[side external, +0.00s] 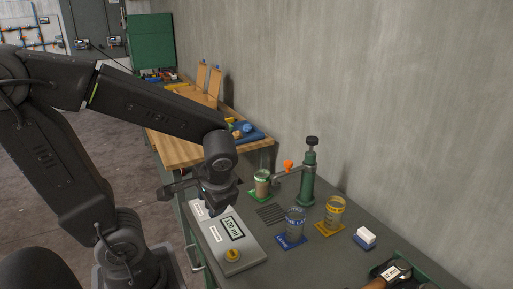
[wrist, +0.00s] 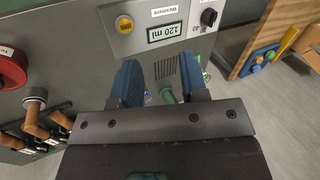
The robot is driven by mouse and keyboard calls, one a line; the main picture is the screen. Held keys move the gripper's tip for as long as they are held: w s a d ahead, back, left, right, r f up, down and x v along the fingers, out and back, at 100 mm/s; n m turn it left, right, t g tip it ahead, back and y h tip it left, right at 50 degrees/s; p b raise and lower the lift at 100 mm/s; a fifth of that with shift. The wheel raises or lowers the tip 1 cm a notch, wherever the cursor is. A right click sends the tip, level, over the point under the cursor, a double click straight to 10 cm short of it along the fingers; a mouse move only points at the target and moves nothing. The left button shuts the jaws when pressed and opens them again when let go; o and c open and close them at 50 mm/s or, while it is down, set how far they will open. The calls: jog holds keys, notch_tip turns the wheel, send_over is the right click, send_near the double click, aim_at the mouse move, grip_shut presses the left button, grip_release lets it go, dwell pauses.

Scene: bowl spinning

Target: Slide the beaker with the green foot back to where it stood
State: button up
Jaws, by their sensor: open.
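The beaker with the green foot (side external: 262,186) stands upright in the side view, left of the green dispenser stand (side external: 308,180), beyond the dark slotted grate (side external: 270,214). It looks partly filled with something brownish. In the wrist view only a bit of green (wrist: 205,76) shows past one finger; I cannot tell if it is the foot. My gripper (side external: 222,204) is above the grey control box, apart from the beakers. Its blue fingers are open in the wrist view (wrist: 160,76), with the grate (wrist: 165,67) showing between them and nothing held.
A blue-footed beaker (side external: 295,224) and a yellow-footed beaker (side external: 335,212) stand near the grate. The control box (side external: 240,240) reads 120 ml. A white block (side external: 365,236) lies to the right. Wood-handled tools (wrist: 40,125) lie in the wrist view.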

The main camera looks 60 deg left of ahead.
jog(key=w+d+r+n+t+h, duration=0.2)
jog(key=w+d+r+t+h, duration=0.15)
jog(key=w+r, duration=0.3)
jog(key=w+a+r+n, duration=0.3)
jog(key=w+a, duration=0.2)
jog(key=w, duration=0.2)
jog(key=w+a+f+n+g, duration=0.1)
jog(key=w+a+f+n, duration=0.2)
jog(key=a, duration=0.4)
jog(key=w+a+f+n+g+h, duration=0.1)
jog(key=w+a+f+n, duration=0.2)
jog(key=a, duration=0.4)
jog(key=w+a+f+n+g, duration=0.1)
jog(key=w+a+f+n, duration=0.3)
jog(key=a+f, duration=0.2)
jog(key=shift+w+a+f, duration=0.35)
jog(key=shift+a+f, duration=0.05)
jog(key=shift+a, duration=0.7)
jog(key=shift+f+h, duration=0.1)
jog(key=shift+h, duration=0.15)
send_over(256, 195)
jog(key=f, duration=1.3)
jog(key=shift+w+a+f, duration=0.25)
jog(key=shift+a+f, duration=0.05)
jog(key=shift+c, duration=0.3)
